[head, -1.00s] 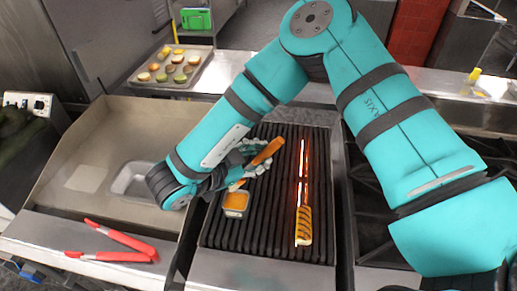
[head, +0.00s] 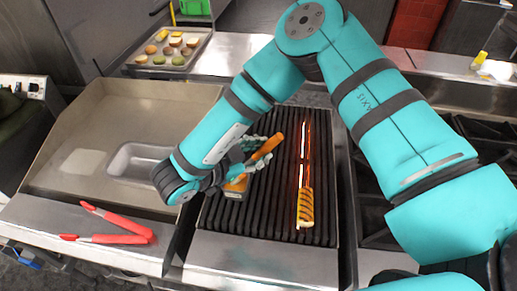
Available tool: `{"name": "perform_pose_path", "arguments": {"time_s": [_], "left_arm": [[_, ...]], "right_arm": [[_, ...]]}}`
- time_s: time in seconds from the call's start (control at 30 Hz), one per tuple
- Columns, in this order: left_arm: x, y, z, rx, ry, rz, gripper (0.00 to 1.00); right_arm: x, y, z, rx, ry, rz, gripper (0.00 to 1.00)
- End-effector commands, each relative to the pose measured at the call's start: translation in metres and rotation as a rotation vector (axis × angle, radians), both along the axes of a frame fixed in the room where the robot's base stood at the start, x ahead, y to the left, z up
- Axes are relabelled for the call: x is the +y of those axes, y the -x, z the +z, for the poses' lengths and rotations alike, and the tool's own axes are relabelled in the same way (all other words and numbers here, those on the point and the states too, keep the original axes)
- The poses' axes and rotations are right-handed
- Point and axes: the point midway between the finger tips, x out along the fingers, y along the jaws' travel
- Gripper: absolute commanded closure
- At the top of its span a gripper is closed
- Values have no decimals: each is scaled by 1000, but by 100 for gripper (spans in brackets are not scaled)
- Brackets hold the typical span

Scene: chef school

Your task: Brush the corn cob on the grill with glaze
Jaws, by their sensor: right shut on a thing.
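The corn cob (head: 305,208), yellow-orange with dark char stripes, lies on the right part of the black ribbed grill (head: 270,222). I cannot tell whether the bristles touch the glaze. The brush is apart from the cob, to its left. My left gripper is not in view.
Red tongs (head: 118,228) lie on the steel front ledge at left. A metal pan (head: 135,165) sits on the flat griddle (head: 90,130). A tray (head: 150,68) of sliced food stands at the back. Glowing red-orange strips (head: 304,150) show behind the cob.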

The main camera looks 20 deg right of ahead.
Motion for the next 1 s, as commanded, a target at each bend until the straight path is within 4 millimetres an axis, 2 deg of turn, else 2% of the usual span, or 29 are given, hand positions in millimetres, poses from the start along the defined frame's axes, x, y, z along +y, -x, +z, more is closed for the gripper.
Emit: {"name": "perform_pose_path", "arguments": {"time_s": [1.0], "left_arm": [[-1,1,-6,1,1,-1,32]], "right_arm": [[0,0,-6,0,0,0,100]]}}
